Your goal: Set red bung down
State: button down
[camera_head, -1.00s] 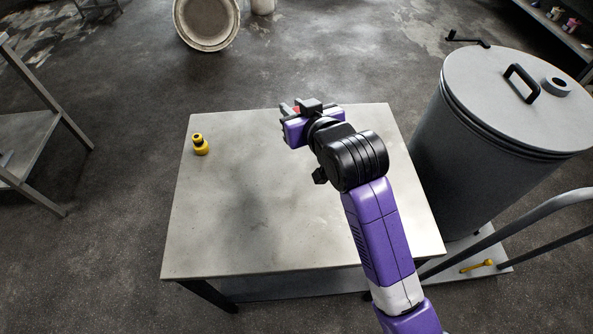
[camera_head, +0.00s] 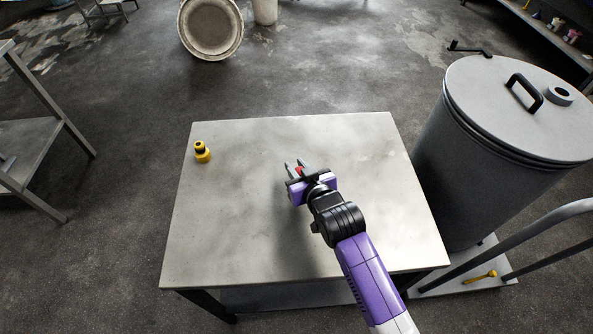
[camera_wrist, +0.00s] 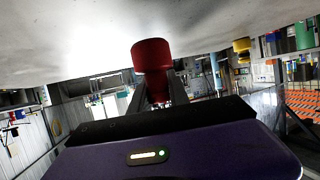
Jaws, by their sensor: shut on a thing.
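The red bung (camera_wrist: 152,56) is held between the fingers of my gripper (camera_wrist: 158,88) in the wrist view, where it looks like a short red cylinder close to the pale table surface. In the head view my gripper (camera_head: 294,166) is over the middle of the table (camera_head: 240,245), shut on the bung. Only a small red patch of the bung (camera_head: 298,171) shows there between the fingers. I cannot tell whether the bung touches the tabletop.
A large grey lidded drum (camera_head: 470,150) stands beside the table's right edge. A yellow tool (camera_head: 479,278) lies on the cart bed at the lower right. Most of the tabletop is clear.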

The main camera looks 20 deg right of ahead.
jog(key=shift+f, duration=0.9)
jog(key=shift+f, duration=0.1)
jog(key=c, duration=1.3)
grip_release()
jog(key=shift+o, duration=0.2)
jog(key=shift+s, duration=0.1)
jog(key=v, duration=1.2)
